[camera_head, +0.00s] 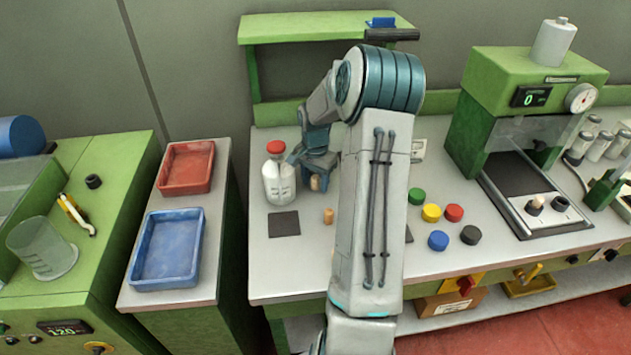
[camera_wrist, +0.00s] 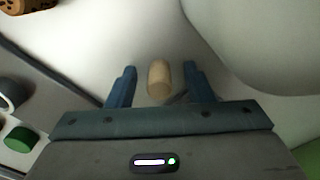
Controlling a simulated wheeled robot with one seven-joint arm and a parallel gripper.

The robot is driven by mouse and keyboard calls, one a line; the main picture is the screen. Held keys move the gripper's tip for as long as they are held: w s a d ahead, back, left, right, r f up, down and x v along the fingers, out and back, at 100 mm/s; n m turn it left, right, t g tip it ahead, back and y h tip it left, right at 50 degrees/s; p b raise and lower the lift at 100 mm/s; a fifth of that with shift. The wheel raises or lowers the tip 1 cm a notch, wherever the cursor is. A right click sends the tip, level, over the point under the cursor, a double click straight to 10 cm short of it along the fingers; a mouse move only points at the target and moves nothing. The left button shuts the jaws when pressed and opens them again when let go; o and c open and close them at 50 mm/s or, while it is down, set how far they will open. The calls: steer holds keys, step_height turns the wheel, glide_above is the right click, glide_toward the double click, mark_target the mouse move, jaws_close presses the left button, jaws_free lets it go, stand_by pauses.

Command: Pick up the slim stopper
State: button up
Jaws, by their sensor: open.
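A slim, pale cork stopper (camera_wrist: 159,82) stands between the two blue fingers of my gripper (camera_wrist: 160,69) in the wrist view. A gap shows on both sides of it, so the fingers are open and not closed on it. In the head view the pale stopper (camera_head: 315,183) shows at my gripper (camera_head: 317,172), on the bench beside the bottle. A second, browner cork stopper (camera_head: 328,215) stands nearer the front of the bench. A brown, speckled cork (camera_wrist: 25,5) is cut off at the top left of the wrist view.
A white bottle with a red cap (camera_head: 279,180) stands just left of my gripper. A dark square mat (camera_head: 284,224) lies in front of it. Several coloured caps (camera_head: 432,212) lie to the right of my arm. A green shelf (camera_head: 320,27) rises behind.

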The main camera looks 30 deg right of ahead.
mark_target(315, 177)
jaws_close()
step_height(315, 177, up, 10)
steer(key=shift+b, duration=0.5)
